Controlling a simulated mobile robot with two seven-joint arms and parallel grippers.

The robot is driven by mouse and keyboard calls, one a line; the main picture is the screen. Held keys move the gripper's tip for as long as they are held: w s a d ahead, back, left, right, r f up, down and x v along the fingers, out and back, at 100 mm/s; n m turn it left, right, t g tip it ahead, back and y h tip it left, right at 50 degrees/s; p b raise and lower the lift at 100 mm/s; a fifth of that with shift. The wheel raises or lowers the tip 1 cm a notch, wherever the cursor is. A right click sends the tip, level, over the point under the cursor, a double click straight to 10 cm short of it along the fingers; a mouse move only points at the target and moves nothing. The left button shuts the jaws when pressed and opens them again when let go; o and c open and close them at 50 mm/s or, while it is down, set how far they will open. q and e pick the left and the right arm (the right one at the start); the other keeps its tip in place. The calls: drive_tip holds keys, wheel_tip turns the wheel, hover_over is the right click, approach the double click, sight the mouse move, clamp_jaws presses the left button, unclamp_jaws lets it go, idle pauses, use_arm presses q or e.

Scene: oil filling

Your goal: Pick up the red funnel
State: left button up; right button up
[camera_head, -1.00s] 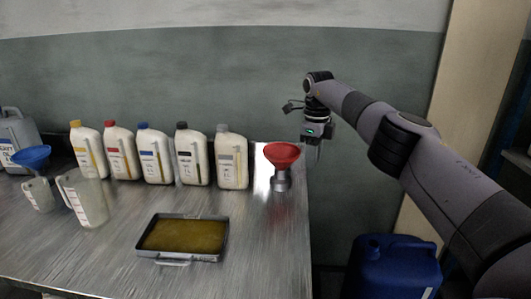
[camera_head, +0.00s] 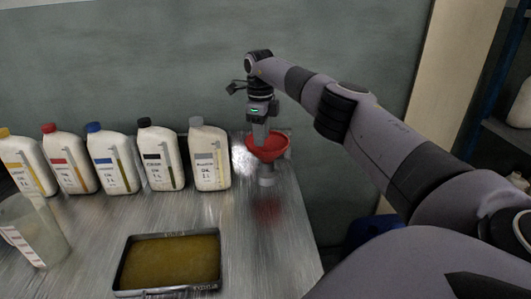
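The red funnel (camera_head: 270,150) stands upright at the right end of the metal table, mouth up, with a grey metallic part (camera_head: 267,174) under its bowl. My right gripper (camera_head: 261,136) points down at the funnel, its fingers overlapping the left and back part of the rim. The fingers are small and dark here, so I cannot tell whether they are apart or closed on the rim. My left gripper is not in view.
Several white oil bottles (camera_head: 209,158) with coloured caps stand in a row left of the funnel. A tray of yellowish oil (camera_head: 170,262) lies at the front of the table (camera_head: 262,255). A clear jug (camera_head: 38,232) is at the left. The wall is close behind.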

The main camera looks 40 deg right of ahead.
sight(267, 155)
drive_tip(key=f, duration=0.4)
drive_tip(key=shift+a+f+p, duration=0.2)
drive_tip(key=shift+p, duration=0.1)
clamp_jaws()
